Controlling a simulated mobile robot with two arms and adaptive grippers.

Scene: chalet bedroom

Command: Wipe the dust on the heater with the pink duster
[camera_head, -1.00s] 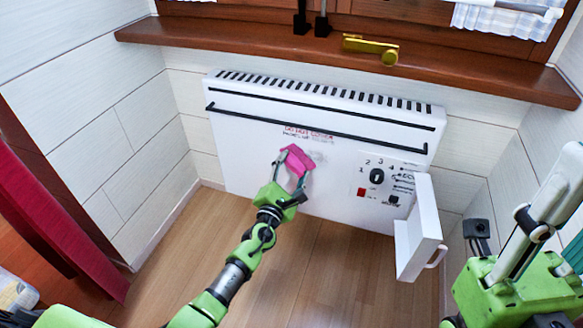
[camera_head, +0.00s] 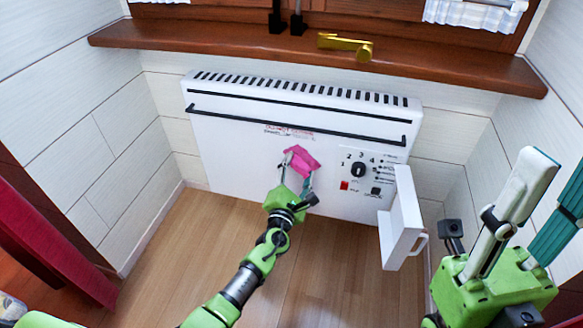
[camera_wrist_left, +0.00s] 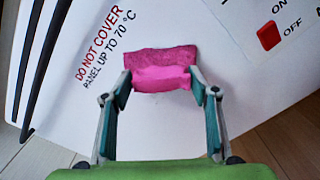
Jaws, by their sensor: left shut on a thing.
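The white heater (camera_head: 240,160) is on the wall under the window sill, with a slotted top, a dark rail and a control panel on its right. My left gripper (camera_head: 297,180) is shut on the pink duster (camera_head: 302,157) in front of the heater's face, left of the controls. In the left wrist view, the duster (camera_wrist_left: 160,68) lies across the fingertips, against or very near the panel, just right of the red and black lettering (camera_wrist_left: 105,50). I cannot clearly make out dust; the duster hides the surface behind it.
A white open flap with a handle (camera_head: 402,222) juts out at the heater's lower right. The brown window sill (camera_head: 200,43) overhangs the heater and bears a golden object (camera_head: 345,44). A red curtain (camera_head: 50,240) hangs at left. The wooden floor (camera_head: 170,255) below is clear.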

